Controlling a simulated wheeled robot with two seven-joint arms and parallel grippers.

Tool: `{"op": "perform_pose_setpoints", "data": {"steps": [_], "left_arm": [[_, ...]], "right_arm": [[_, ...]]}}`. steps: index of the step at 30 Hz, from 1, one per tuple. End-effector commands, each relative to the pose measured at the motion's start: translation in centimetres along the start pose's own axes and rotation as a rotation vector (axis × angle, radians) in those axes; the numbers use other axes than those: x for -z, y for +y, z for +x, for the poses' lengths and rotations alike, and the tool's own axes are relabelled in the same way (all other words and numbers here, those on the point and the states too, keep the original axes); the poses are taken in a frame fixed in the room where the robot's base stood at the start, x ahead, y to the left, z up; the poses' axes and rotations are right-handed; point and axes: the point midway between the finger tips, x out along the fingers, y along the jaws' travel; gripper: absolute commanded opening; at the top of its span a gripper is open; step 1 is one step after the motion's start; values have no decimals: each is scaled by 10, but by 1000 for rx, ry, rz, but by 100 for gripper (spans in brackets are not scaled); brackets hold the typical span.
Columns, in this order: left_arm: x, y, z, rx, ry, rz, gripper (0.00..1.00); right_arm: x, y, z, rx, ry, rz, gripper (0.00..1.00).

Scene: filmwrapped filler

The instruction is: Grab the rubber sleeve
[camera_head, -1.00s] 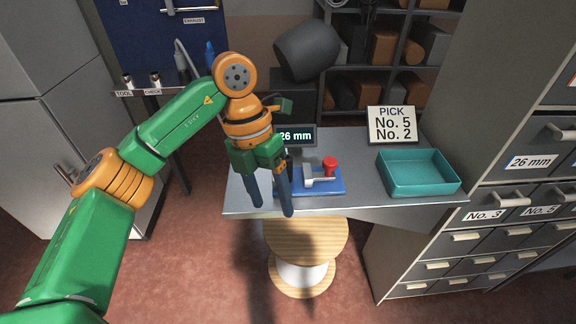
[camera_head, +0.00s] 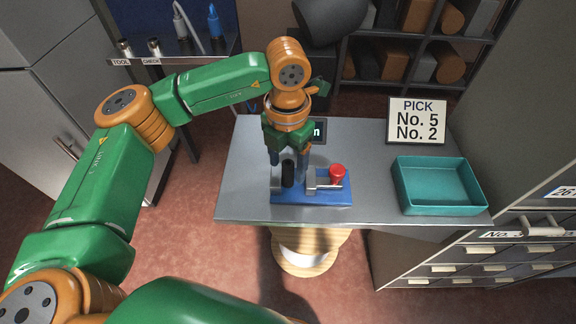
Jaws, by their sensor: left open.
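A small black cylinder, which looks like the rubber sleeve (camera_head: 288,174), stands upright at the left part of a blue fixture base (camera_head: 325,198) on the grey table. The fixture has a grey metal block and a red knob (camera_head: 337,174) to the right of the sleeve. My left gripper (camera_head: 288,166) points down over the sleeve with its fingers open. In the picture one finger is on each side of the sleeve; I cannot tell whether either touches it. My right gripper is not in view.
A teal tray (camera_head: 438,188), empty, stands at the table's right. Behind it is a sign (camera_head: 417,121) reading "PICK No. 5 No. 2". A small dark display (camera_head: 319,130) is partly hidden behind my gripper. Drawer cabinets stand at the right. The table (camera_head: 240,190) is clear left of the fixture.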

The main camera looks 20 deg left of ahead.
Motion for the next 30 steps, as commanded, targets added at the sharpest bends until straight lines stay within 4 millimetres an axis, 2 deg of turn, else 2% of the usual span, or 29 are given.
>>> {"op": "perform_pose_setpoints", "data": {"steps": [3, 8, 15, 16, 25, 28, 30], "left_arm": [[0, 0, 8, 0, 0, 0, 67], [0, 0, 8, 0, -1, 0, 67], [0, 0, 8, 0, -1, 0, 2], [0, 0, 8, 0, -1, 0, 0], [0, 0, 5, 1, -3, 0, 0], [-1, 0, -12, 0, -7, 0, 0], [-2, 0, -31, 0, -8, 0, 0]], "right_arm": [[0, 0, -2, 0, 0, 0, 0], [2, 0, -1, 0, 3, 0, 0], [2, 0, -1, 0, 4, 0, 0], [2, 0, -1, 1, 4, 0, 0], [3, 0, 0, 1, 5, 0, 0], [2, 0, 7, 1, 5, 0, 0], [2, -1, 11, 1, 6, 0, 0]]}}
